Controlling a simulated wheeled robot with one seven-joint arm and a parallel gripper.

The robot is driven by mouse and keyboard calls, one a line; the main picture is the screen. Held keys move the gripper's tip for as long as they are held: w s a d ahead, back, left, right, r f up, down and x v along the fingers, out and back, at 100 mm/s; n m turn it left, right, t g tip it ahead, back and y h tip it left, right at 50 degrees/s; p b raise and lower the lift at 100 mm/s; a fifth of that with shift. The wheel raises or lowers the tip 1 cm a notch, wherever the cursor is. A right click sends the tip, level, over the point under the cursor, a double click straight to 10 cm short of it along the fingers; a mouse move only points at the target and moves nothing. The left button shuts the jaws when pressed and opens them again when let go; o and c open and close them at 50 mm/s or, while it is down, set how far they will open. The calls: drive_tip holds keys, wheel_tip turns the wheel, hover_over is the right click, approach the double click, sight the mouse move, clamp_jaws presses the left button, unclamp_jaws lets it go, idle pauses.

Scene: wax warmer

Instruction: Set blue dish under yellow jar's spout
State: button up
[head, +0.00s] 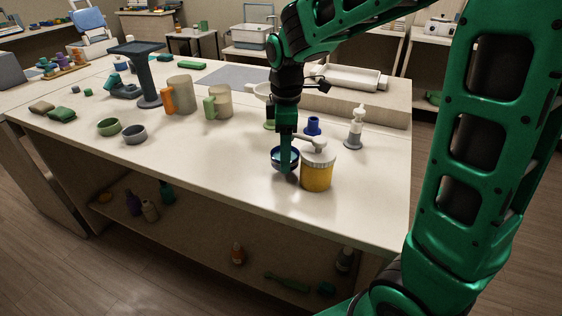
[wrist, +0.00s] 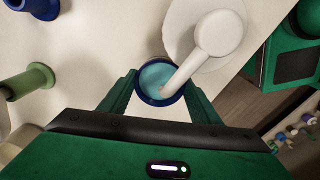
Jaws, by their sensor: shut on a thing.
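The blue dish (head: 278,163) is a small round bowl with a dark blue rim and a lighter blue inside. It is low over the white table at the left side of the yellow jar (head: 317,177). My gripper (head: 286,163) is shut on the dish, one finger on each side of it in the wrist view (wrist: 160,88). The jar has a pale lid and a white spout (wrist: 205,40) that reaches over the dish; the spout's tip overlaps the dish opening in the wrist view. I cannot tell whether the dish touches the table.
A blue bottle-like piece (head: 313,126) stands behind the jar, and a white pump bottle (head: 355,130) stands to the right. A green bowl (head: 109,127), a grey bowl (head: 134,135) and mugs are farther left. The front middle of the table is clear.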

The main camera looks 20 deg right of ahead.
drive_tip(key=shift+f, duration=1.5)
drive_tip(key=shift+f, duration=0.1)
drive_tip(key=o, duration=1.2)
drive_tip(key=shift+o, duration=0.2)
